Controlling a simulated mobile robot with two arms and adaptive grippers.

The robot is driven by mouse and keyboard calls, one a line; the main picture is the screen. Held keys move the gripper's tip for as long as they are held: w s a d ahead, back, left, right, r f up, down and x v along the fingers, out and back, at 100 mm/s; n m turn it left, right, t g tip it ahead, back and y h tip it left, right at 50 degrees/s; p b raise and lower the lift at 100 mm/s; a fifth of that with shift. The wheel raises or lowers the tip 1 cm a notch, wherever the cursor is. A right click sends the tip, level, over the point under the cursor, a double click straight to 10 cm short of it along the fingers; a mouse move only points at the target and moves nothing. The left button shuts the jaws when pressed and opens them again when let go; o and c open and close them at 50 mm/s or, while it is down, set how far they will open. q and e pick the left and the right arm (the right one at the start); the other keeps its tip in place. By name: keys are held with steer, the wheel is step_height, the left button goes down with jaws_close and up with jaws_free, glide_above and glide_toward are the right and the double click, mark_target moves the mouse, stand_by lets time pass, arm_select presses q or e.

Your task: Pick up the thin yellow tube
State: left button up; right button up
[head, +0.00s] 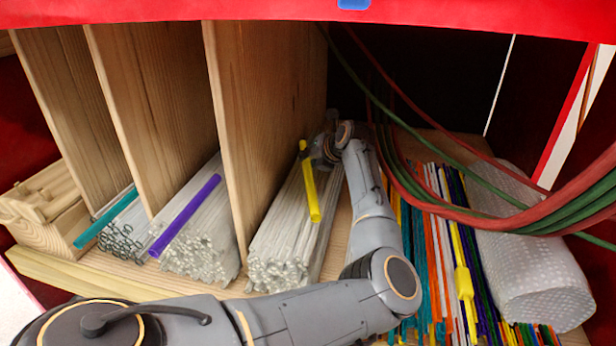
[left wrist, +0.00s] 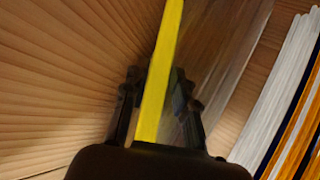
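A yellow tube (head: 309,181) lies lengthwise on top of the bundle of clear glass rods right of the third wooden divider. My left gripper (head: 322,151) is at the tube's far end, low over the bundle. In the left wrist view the yellow tube (left wrist: 160,70) runs between the two fingers of my left gripper (left wrist: 156,88), down to the palm's edge. The fingers stand close on either side; whether they press on it cannot be told. More yellow rods (head: 463,283), one with a thicker part, lie among the coloured rods at right. My right gripper is not in view.
Wooden dividers (head: 262,100) stand close left of my gripper. A purple tube (head: 186,215) and a teal tube (head: 103,217) lie on other rod bundles. Red and green cables (head: 430,195) hang at right, above coloured rods and a bubble-wrap roll (head: 535,280).

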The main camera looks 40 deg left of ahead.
arm_select(q)
jaws_close()
steer(key=shift+r, duration=0.1)
